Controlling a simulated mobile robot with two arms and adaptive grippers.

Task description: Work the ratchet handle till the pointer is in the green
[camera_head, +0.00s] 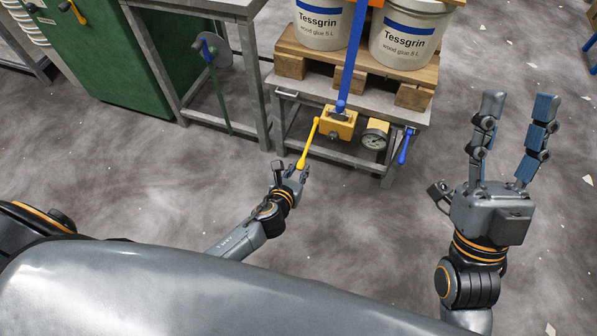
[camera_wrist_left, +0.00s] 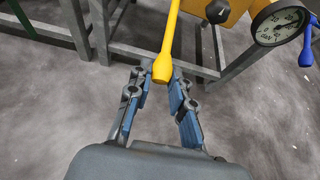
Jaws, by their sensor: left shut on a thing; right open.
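My left gripper (camera_head: 292,169) is shut on the handle's thick lower end. In the left wrist view the handle (camera_wrist_left: 169,42) comes down between the blue-padded fingertips of my left gripper (camera_wrist_left: 160,76). The round gauge (camera_head: 374,139) sits right of the pump and also shows in the left wrist view (camera_wrist_left: 279,24). My right gripper (camera_head: 518,98) is open and empty, right of the table.
A blue lever (camera_head: 405,147) hangs right of the gauge. A grey bench (camera_head: 240,50) and green cabinet (camera_head: 75,50) stand left. The floor in front is clear.

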